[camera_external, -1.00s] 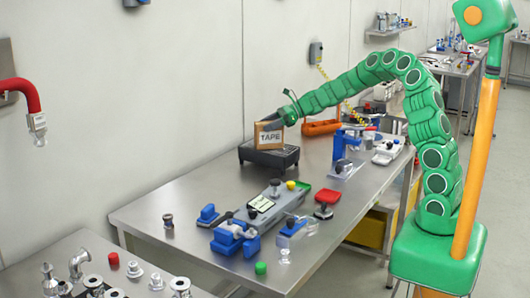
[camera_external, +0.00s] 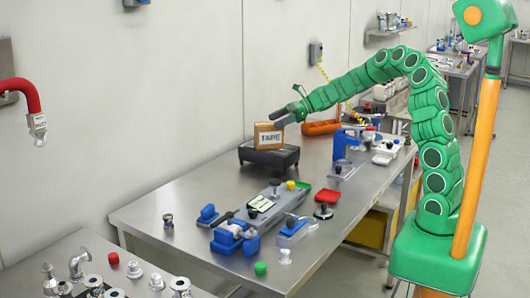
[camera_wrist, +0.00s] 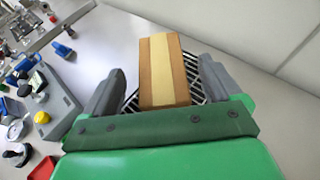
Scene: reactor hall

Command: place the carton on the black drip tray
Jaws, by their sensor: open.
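My gripper (camera_external: 281,116) is open, just above and to the right of the carton. In the wrist view its two grey fingers (camera_wrist: 160,88) lie on either side of the carton, with gaps visible on both sides.
A blue stand (camera_external: 345,146) and an orange tool holder (camera_external: 322,127) are right of the tray. The table's left rear area is mostly clear.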

